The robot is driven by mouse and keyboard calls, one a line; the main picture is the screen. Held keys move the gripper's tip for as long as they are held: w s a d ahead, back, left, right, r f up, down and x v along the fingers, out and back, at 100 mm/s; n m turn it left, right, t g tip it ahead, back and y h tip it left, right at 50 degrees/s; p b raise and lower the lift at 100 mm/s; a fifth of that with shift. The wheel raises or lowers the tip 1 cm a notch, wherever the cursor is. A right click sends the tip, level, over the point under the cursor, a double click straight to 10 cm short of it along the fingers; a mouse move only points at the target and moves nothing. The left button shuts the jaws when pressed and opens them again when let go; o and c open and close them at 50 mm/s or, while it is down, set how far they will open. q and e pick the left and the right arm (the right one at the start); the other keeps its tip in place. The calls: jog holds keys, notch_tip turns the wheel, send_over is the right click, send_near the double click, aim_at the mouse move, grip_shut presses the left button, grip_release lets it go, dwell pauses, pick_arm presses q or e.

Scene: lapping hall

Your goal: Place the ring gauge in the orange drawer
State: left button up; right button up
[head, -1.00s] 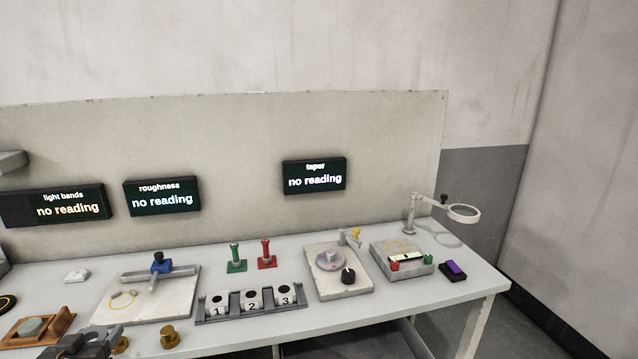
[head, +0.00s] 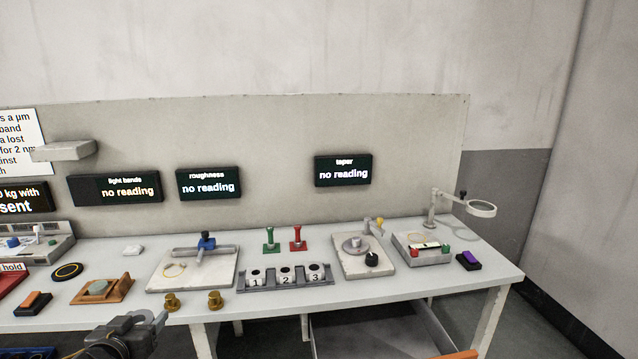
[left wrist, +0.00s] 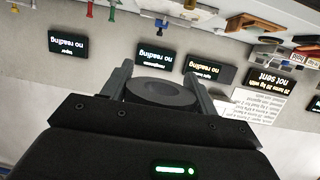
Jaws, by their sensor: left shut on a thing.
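My left gripper (head: 150,320) is low at the left in the head view, in front of the bench's front edge. In the left wrist view its two fingers (left wrist: 162,84) are shut on a dark grey ring, the ring gauge (left wrist: 160,94), gripped at its sides. In the head view the ring is hard to tell from the gripper. An orange front (head: 458,355) shows at the bottom edge, at the end of a pulled-out grey drawer under the bench, which I take for the orange drawer. My right gripper is not in view.
The bench top (head: 420,280) carries a numbered rack (head: 285,280), two brass knobs (head: 214,300), a wooden block (head: 100,290), stone plates and a magnifier (head: 480,208). Bench legs (head: 203,340) stand left of the drawer. Free air lies in front of the bench.

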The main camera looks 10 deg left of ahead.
pick_arm(q)
jog(key=w+d+r+m+h, duration=0.1)
jog(key=w+d+r, duration=0.1)
jog(key=d, duration=0.6)
jog(key=w+d+r+m+h, duration=0.1)
jog(key=w+d+r, duration=0.1)
jog(key=d+r, duration=0.3)
jog(key=w+d+r+m+h, duration=0.1)
jog(key=w+d+r+h, duration=0.1)
jog(key=d, duration=0.8)
notch_tip(320, 180, up, 2)
jog(key=shift+w+d+r+t, duration=0.1)
jog(key=shift+w+d+t, duration=0.2)
jog(key=shift+w+d, duration=0.15)
